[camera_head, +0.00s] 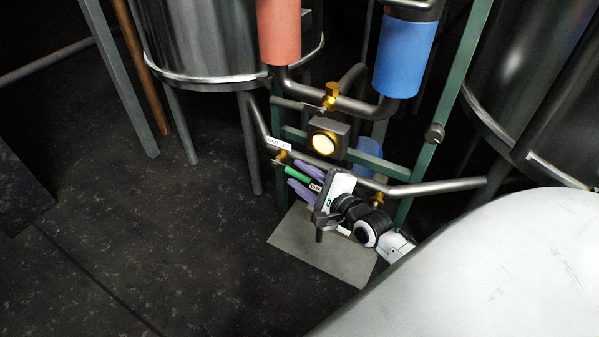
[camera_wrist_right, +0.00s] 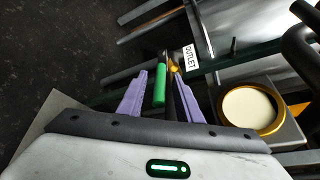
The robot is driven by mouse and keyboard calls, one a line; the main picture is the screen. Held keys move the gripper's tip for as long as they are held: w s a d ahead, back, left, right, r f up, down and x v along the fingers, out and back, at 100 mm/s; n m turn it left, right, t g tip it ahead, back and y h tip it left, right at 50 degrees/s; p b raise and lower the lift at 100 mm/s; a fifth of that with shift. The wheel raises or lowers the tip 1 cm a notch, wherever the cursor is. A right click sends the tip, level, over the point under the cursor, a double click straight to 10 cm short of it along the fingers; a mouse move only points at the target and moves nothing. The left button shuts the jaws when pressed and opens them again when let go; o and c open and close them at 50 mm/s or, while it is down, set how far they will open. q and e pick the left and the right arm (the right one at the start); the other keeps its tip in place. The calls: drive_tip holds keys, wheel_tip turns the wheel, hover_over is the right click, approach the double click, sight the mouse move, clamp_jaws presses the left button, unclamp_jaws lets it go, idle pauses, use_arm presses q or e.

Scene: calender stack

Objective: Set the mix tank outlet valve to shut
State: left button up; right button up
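The outlet valve has a green lever handle (camera_head: 297,174) and a brass body (camera_head: 282,156), just below the white OUTLET label (camera_head: 278,143). In the head view the handle slants down and right from the body, roughly along the pipe. My right gripper (camera_head: 296,178) is open, with purple fingers on either side of the handle. In the right wrist view the green handle (camera_wrist_right: 160,84) lies between the fingertips (camera_wrist_right: 161,77), with a visible gap on each side. Another small label (camera_head: 316,187) is partly hidden by my gripper. My left gripper is not in view.
A green frame (camera_head: 418,172) carries the pipes, a lit round gauge (camera_head: 323,144), a second brass valve (camera_head: 331,96) and red (camera_head: 279,32) and blue (camera_head: 404,55) cylinders. A steel tank (camera_head: 205,40) stands behind. The pipe (camera_head: 430,187) runs close above my right wrist. The floor at left is clear.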

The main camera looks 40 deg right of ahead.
drive_tip(key=shift+w, duration=0.25)
clamp_jaws()
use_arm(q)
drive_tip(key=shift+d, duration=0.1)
use_arm(e)
drive_tip(key=shift+f, duration=0.2)
